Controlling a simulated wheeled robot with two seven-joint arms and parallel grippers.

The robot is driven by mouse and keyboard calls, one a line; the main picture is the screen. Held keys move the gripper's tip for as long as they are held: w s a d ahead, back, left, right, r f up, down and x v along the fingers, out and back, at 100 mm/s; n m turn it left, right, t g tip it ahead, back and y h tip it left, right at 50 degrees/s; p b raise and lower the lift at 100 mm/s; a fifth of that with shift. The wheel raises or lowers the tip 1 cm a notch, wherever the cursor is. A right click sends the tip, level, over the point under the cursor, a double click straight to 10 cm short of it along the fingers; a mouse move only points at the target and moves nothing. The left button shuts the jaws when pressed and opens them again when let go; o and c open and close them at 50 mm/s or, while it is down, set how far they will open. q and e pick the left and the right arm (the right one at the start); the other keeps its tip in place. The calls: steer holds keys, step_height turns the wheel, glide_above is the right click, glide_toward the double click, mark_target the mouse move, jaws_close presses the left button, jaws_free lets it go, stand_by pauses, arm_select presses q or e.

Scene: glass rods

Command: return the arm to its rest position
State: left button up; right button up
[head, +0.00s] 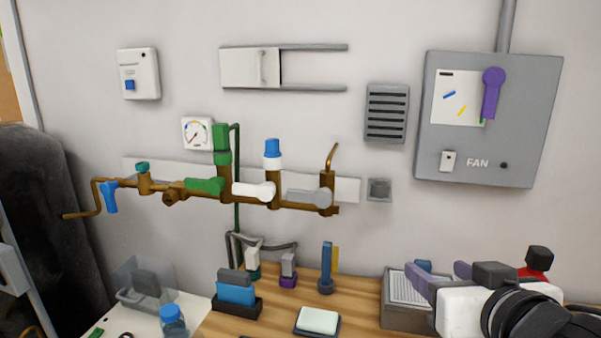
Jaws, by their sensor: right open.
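My right gripper (436,273) is at the lower right, above the right part of the wooden bench (365,287). Its two purple fingers are apart, and I see nothing held between them. The white and black wrist behind it comes in from the lower right corner. The fingers are in front of the grey tray (396,312) and hide part of it. My left gripper is not in view.
Brass pipework (255,197) with coloured valves runs along the wall. The grey FAN box (520,140) with a purple lever (492,92) hangs above my right gripper. A red and black object (537,262) stands close behind my wrist. A blue-capped bottle (173,324) stands front left.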

steer(key=s+a+f+m+g+y, duration=0.1)
steer(key=s+a+f+g+y, duration=0.2)
steer(key=a+f, duration=0.5)
steer(key=s+a+f+m+g+y+p, duration=0.1)
steer(key=s+a+f+m+g+y, duration=0.25)
steer(key=f, duration=0.75)
steer(key=s+a+f+g+y, duration=0.1)
steer(key=s+a+f+y, duration=0.1)
steer(key=s+a+f, duration=0.6)
steer(key=s+d+f+n+t+h, duration=0.1)
steer(key=s+d+f+n+h, duration=0.1)
steer(key=d+f, duration=0.6)
steer(key=s+d+f+n+t+h+b, duration=0.1)
steer(key=s+d+f+n+h, duration=0.2)
steer(key=d+f, duration=0.5)
steer(key=shift+s+f+n+t+h, duration=0.35)
steer(key=shift+f+n+h, duration=0.2)
steer(key=shift+f+n, duration=0.25)
